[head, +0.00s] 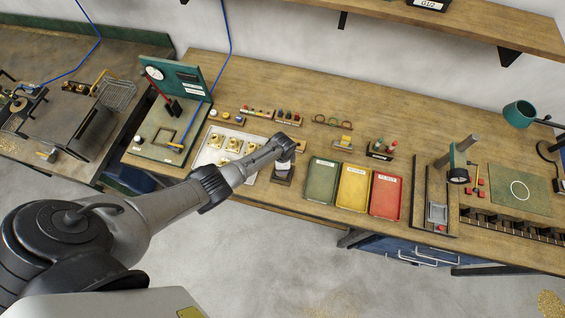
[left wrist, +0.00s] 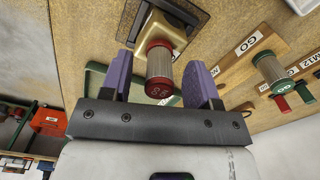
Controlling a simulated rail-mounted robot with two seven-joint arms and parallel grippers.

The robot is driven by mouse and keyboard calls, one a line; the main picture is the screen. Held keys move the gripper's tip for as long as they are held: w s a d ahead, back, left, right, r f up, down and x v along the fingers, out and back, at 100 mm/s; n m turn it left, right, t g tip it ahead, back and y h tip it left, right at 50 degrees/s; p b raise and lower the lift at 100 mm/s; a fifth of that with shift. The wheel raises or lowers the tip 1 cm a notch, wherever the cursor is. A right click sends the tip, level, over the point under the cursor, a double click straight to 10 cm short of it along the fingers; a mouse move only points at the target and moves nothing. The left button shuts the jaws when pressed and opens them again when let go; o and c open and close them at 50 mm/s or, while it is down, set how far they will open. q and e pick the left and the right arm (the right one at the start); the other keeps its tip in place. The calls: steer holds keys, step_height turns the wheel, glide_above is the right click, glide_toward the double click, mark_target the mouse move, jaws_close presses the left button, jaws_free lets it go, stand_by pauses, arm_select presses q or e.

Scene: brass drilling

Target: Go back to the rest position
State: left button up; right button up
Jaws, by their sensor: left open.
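In the head view my left arm reaches over the bench, and its gripper (head: 284,160) is above a small dark fixture (head: 283,178). In the left wrist view the two purple fingers of the left gripper (left wrist: 160,78) are apart. A plug gauge with red ends and a knurled metal grip (left wrist: 158,66) shows between them. Its far end is at a brass block (left wrist: 165,33) on a dark plate. I cannot tell whether it sits in the block. The fingers do not appear closed on it. My right gripper is not in view.
A steel tray (head: 205,157) with brass blocks lies left of the gripper. Green (head: 321,180), yellow (head: 353,187) and red (head: 386,195) trays lie to its right. A gauge rack (left wrist: 245,47) with a green-ended gauge (left wrist: 271,72) is close by in the wrist view.

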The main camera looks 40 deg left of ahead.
arm_select(q)
steer(key=o, duration=0.4)
steer(key=shift+r, duration=0.15)
steer(key=shift+r+p, duration=0.45)
steer(key=shift+r, duration=2.95)
